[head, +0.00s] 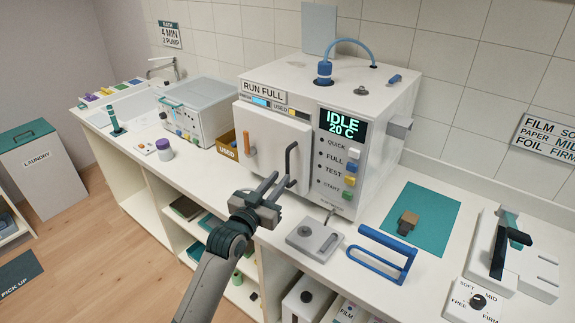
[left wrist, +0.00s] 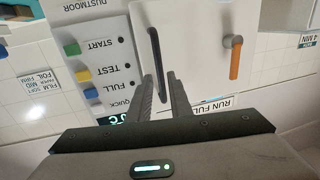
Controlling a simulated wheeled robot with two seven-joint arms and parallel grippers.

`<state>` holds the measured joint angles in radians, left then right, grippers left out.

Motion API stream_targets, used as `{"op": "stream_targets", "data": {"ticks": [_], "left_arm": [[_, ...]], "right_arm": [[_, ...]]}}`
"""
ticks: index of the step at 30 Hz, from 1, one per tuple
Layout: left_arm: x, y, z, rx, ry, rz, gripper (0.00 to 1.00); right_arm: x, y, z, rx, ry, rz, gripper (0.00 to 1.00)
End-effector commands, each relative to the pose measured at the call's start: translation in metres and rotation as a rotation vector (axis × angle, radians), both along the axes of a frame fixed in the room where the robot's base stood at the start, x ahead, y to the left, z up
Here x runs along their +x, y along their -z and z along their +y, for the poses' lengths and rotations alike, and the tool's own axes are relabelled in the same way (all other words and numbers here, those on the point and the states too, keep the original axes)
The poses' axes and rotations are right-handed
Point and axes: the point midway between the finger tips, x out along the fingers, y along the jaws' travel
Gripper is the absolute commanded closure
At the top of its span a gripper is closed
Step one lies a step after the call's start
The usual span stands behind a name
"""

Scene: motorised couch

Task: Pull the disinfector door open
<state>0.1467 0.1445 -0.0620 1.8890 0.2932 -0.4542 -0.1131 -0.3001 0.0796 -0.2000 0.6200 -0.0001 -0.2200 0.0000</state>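The disinfector (head: 345,110) is a white box on the counter, its display reading IDLE 20 C. Its door (head: 262,135) is shut on the front face, with a dark upright bar handle (head: 291,160) at the right and an orange lever (head: 246,142) at the left. My left gripper (head: 281,178) is in front of the door at the handle, fingers apart and pointing at it. In the left wrist view the handle (left wrist: 155,45) runs down in line with the gap between the fingertips (left wrist: 161,75); I cannot tell whether they touch it. My right gripper is not in view.
A lidded bath (head: 200,105) stands to the left. Open shelves (head: 190,215) lie below the counter.

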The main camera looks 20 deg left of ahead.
Motion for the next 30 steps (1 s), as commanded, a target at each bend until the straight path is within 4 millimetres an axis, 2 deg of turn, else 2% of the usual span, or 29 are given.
{"op": "stream_targets", "data": {"ticks": [6, 12, 26, 28, 29, 30], "left_arm": [[0.035, -0.003, -0.006, 0.000, 0.001, 0.001, 0.81], [0.054, -0.001, -0.009, 0.001, 0.000, 0.001, 0.81], [0.061, 0.000, -0.011, 0.001, 0.000, 0.001, 0.81], [0.061, 0.000, -0.011, 0.001, 0.000, 0.001, 0.96], [0.061, 0.000, -0.011, 0.001, 0.000, 0.001, 1.00], [0.061, 0.000, -0.011, 0.001, 0.000, 0.001, 1.00]], "right_arm": [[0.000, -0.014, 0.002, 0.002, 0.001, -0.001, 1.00], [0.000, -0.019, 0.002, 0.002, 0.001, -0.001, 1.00], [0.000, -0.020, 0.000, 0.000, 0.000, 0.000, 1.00], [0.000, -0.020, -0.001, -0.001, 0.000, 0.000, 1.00], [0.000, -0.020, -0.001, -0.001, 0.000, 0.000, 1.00], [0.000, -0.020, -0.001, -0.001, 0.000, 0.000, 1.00]]}}
